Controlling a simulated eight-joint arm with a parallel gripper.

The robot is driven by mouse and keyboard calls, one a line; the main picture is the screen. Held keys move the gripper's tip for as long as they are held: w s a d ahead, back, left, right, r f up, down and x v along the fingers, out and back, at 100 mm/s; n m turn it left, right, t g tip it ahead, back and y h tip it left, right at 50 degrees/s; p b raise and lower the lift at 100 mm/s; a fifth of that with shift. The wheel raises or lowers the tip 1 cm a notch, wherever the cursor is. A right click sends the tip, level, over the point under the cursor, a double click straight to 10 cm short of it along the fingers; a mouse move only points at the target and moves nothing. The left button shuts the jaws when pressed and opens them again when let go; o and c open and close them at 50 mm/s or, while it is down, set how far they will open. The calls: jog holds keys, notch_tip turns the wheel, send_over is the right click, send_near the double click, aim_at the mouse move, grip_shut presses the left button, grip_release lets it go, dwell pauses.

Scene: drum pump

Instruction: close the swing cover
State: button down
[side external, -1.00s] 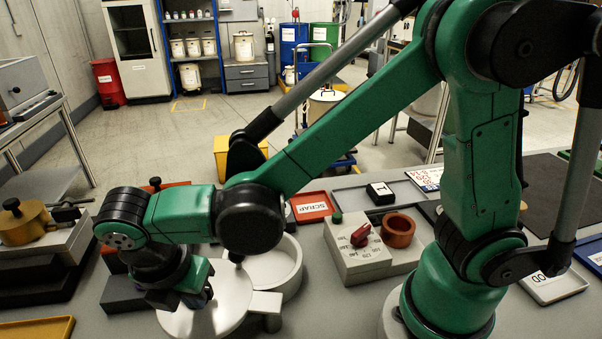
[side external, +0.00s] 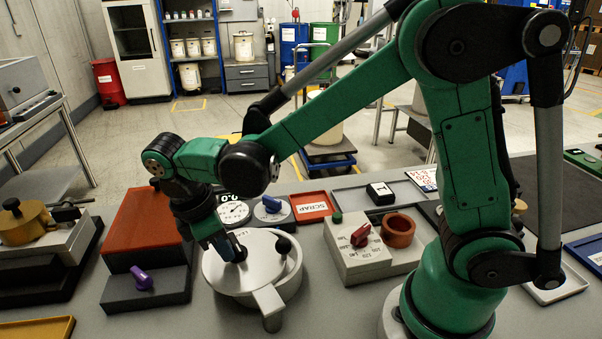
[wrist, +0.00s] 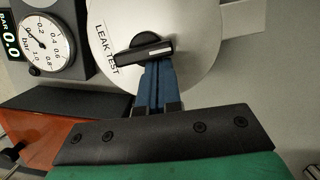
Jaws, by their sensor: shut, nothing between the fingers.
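The swing cover (side external: 262,268) is a pale grey disc lying over the round grey pot (side external: 238,291), with its arm (side external: 268,305) at the front. The disc seems to cover most or all of the opening; I cannot tell whether it is exactly lined up. A black knob (side external: 283,246) stands on the right of it. My gripper (side external: 238,258) is shut and empty, low over the cover's left part.
A gauge box (side external: 233,211) and blue knob (side external: 271,204) stand behind the pot. A red-topped block (side external: 148,226) and a dark box with a purple knob (side external: 142,280) are left. A grey block with a red dial (side external: 362,237) is right.

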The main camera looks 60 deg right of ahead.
jog(key=shift+s+d+m, duration=0.2)
jog(key=shift+d+m, duration=0.6)
jog(key=shift+m, duration=0.2)
jog(key=shift+s+d, duration=0.2)
jog(key=shift+d, duration=0.25)
jog(key=w+a, duration=0.1)
jog(key=w+a+r, duration=0.1)
jog(key=w+a, duration=0.1)
jog(key=v, duration=0.8)
jog(key=s+d+f+m+t+y, duration=0.2)
jog(key=s+d+m+t, duration=0.5)
jog(key=d+m, duration=0.3)
jog(key=shift+t, duration=0.7)
